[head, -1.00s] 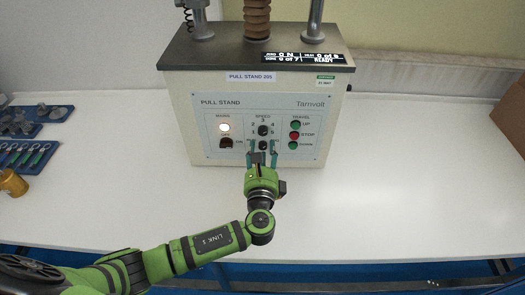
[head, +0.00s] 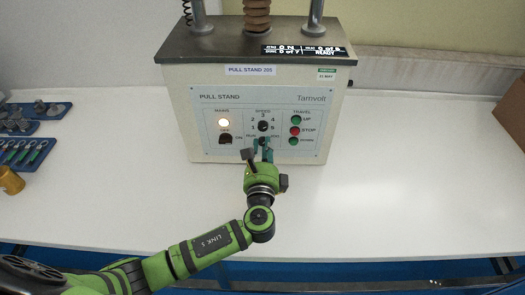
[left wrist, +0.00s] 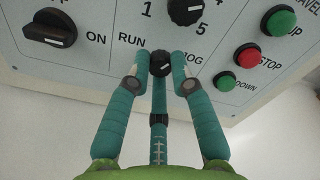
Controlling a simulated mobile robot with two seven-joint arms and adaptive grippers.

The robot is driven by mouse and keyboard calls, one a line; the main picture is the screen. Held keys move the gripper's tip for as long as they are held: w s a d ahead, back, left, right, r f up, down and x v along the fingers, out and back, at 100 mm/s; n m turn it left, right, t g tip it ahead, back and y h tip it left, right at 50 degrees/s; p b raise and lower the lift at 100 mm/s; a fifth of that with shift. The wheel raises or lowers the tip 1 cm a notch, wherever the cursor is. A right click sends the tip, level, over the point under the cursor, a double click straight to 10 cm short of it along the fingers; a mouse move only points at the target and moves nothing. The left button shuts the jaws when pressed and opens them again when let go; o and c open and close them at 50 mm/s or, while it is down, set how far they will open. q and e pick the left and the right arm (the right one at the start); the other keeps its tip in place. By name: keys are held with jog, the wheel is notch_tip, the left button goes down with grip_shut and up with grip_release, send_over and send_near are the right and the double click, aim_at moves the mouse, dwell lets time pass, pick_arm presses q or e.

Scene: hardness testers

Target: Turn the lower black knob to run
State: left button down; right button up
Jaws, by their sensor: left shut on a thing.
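The lower black knob (head: 262,141) sits low on the Pull Stand's front panel, below the upper speed knob (head: 263,126). In the left wrist view the lower knob (left wrist: 161,61) lies between the RUN label (left wrist: 131,40) on its left and the JOG label on its right, which a finger partly covers. My left gripper (head: 262,149) is shut on the lower knob, with one teal finger on each side. It also shows in the left wrist view (left wrist: 161,66). I cannot tell which label the knob's pale mark points to. My right gripper is not in view.
A black rotary switch (head: 225,139) and a lit lamp (head: 224,122) are on the panel's left. Green UP (head: 296,119), red STOP (head: 295,131) and green DOWN (head: 294,141) buttons are on its right. The white bench (head: 400,180) is clear in front and right.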

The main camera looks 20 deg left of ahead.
pick_arm(q)
jog(key=n+b, duration=0.1)
jog(key=n, duration=0.1)
jog(key=n+b, duration=0.2)
jog(key=shift+f+n, duration=0.2)
jog(key=shift+n, duration=0.1)
jog(key=n+b, duration=0.3)
jog(key=n, duration=0.1)
jog(key=shift+n+b, duration=0.3)
jog(key=shift+b, duration=0.05)
jog(key=n+b, duration=0.2)
jog(key=n, duration=0.2)
jog(key=shift+r, duration=0.1)
jog(key=shift+r+n+b, duration=0.15)
jog(key=shift+n+b, duration=0.6)
jog(key=shift+n, duration=0.35)
jog(key=c, duration=1.1)
grip_release()
